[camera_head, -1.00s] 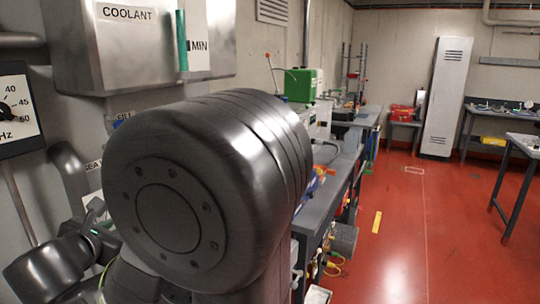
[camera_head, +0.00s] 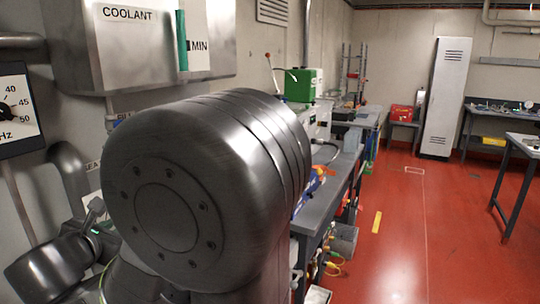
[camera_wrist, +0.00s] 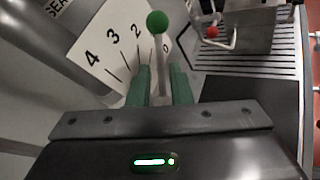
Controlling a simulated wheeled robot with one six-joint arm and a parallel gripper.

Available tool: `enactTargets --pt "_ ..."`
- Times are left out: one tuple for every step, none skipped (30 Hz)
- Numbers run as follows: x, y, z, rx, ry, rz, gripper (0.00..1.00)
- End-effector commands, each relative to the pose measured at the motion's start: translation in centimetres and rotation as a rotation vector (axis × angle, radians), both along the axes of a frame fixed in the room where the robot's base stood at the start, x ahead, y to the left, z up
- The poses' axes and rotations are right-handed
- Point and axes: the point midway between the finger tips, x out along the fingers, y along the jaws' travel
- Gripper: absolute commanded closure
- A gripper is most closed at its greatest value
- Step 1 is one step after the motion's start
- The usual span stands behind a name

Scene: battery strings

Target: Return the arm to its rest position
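My arm's large dark grey joint fills the middle of the head view. At its lower left is my wrist, with a small green light and my gripper (camera_head: 95,212), small and partly unclear there. In the wrist view my gripper (camera_wrist: 160,85) has two green fingers standing apart. A thin pale lever with a green ball knob (camera_wrist: 157,21) shows between and beyond the fingers. I cannot tell whether they touch its rod. Behind the lever is a white dial plate (camera_wrist: 112,42) with black numbers and tick marks.
A grey coolant tank (camera_head: 75,60) hangs on the wall at upper left, above my arm. A white gauge (camera_head: 16,112) is at the left edge. A workbench (camera_head: 318,212) with a green box (camera_head: 301,84) runs along the right of my arm.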

Motion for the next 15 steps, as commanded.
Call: enactTargets --pt "0.8 0.0 -0.2 0.0 0.001 -0.004 0.81" --pt "1.2 0.0 -0.4 0.0 0.0 -0.005 0.81" --pt "1.7 0.1 -0.6 -0.001 0.001 -0.004 0.81" --pt "2.1 0.2 -0.7 -0.001 0.0 -0.004 0.81" --pt "2.6 0.2 -0.8 0.0 0.0 -0.005 0.81" --pt "3.1 0.3 -1.0 0.0 0.001 -0.004 0.81" --pt "3.5 0.3 -1.1 0.0 -0.001 -0.004 0.81" --pt "3.9 0.4 -1.3 0.0 0.0 -0.005 0.81" --pt "4.5 0.4 -1.5 -0.001 0.001 -0.004 0.81" --pt "4.9 0.4 -1.7 -0.001 0.0 -0.003 0.81" --pt "5.4 0.5 -1.8 -0.001 0.0 -0.005 0.81" --pt "6.0 0.6 -2.0 -0.001 -0.001 -0.003 0.81" --pt "6.4 0.6 -2.1 0.0 0.0 -0.003 0.81" --pt "6.8 0.7 -2.3 0.0 0.0 -0.005 0.81" --pt "7.3 0.7 -2.5 0.0 0.0 -0.003 0.81"
